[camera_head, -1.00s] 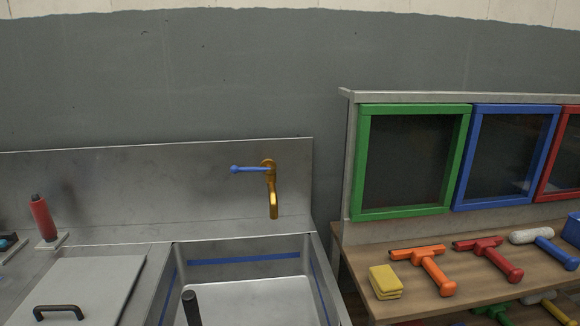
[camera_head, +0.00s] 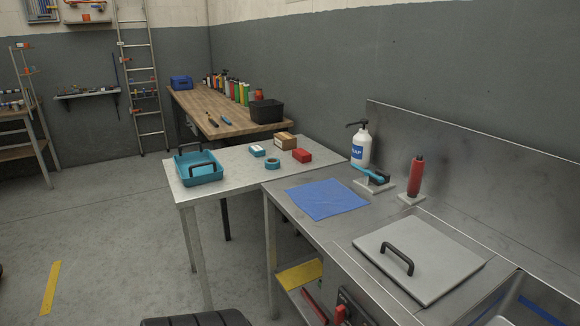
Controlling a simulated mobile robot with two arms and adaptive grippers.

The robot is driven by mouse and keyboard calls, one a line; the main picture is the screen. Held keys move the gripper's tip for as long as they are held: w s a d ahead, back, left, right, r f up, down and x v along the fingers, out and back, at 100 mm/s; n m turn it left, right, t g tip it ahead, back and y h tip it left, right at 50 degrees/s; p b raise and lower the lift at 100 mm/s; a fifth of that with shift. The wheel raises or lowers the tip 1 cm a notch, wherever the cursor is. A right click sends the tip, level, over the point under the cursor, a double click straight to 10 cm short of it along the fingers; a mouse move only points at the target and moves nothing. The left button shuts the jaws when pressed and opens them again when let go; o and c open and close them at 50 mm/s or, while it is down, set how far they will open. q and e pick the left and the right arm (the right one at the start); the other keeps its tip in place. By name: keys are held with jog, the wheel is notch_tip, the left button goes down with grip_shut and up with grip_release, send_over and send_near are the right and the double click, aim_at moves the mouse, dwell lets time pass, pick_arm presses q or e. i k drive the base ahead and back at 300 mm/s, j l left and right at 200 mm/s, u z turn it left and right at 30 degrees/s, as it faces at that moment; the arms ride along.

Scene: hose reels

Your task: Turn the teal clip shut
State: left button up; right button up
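A teal-and-black item (camera_head: 370,175) rests on a small pale plate on the steel counter, left of a red cylinder. I cannot tell whether it is the teal clip, or whether it is open or shut. Other teal things are a tray with black handles (camera_head: 199,171) and a small ring-shaped roll (camera_head: 272,164), both on the grey table. Neither of my grippers is in view.
The steel counter holds a soap bottle (camera_head: 360,145), the red cylinder (camera_head: 416,178), a blue cloth (camera_head: 327,199) and a lid with a black handle (camera_head: 440,258). A wooden bench (camera_head: 222,122) with bottles and a ladder (camera_head: 143,80) stand behind. Open floor (camera_head: 110,235) lies left.

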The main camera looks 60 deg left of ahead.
aim_at(367, 173)
jog(key=u, duration=1.6)
jog(key=i+z, duration=0.5)
jog(key=k+j, duration=0.05)
jog(key=k, duration=0.1)
